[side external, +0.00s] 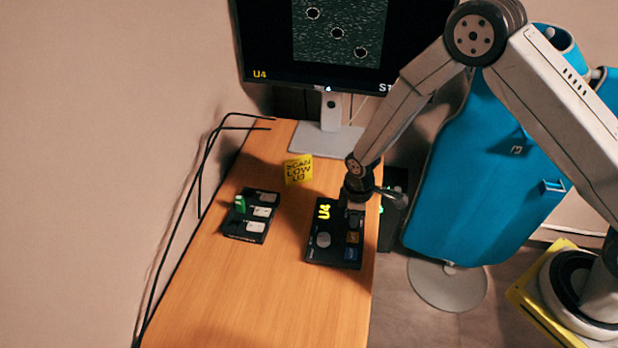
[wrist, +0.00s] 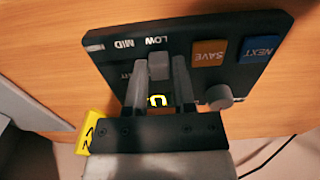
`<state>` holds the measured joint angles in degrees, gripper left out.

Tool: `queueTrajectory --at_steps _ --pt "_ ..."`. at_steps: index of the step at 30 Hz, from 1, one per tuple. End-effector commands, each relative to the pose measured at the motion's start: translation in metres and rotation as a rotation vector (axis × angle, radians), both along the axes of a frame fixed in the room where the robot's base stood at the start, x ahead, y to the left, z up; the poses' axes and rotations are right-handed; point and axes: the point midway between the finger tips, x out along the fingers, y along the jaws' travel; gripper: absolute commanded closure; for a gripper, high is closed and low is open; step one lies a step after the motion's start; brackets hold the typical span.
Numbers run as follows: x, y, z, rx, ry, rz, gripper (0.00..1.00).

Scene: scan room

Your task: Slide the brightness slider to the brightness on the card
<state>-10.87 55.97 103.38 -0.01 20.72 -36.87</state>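The black control panel (side external: 322,252) lies on the table, and in the wrist view its face (wrist: 115,66) carries LOW and MID labels. The grey slider knob (wrist: 159,67) stands in line with LOW. My gripper (wrist: 160,60) is down at the panel, with one finger on each side of the knob and small gaps showing. In the side view my gripper (side external: 352,208) hides the knob. The yellow card (side external: 298,169) reads SCAN, LOW and a third line, perhaps U3. The panel's lit display (side external: 324,212) reads U4.
The panel also has an orange SAVE button (wrist: 211,53), a blue NEXT button (wrist: 259,49) and a round grey knob (wrist: 219,96). A black tray (side external: 233,228) with a green piece stands to the left. A monitor (side external: 258,45) showing U4 stands behind. The near tabletop is clear.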

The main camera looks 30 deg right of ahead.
Motion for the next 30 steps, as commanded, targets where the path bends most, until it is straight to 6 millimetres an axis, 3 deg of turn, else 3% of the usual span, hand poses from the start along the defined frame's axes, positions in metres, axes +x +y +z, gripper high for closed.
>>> queueTrajectory --at_steps 1,2,3,21,30 --pt "0.0 0.0 0.0 0.0 0.0 0.001 0.49" --pt "0.0 0.0 0.0 0.0 0.0 0.0 0.4" --pt "0.0 0.0 0.0 0.0 0.0 0.0 0.38" --pt "0.013 -0.011 0.0 0.0 -0.003 -0.002 0.38" --pt "0.013 -0.01 0.037 0.001 -0.005 0.0 0.38"
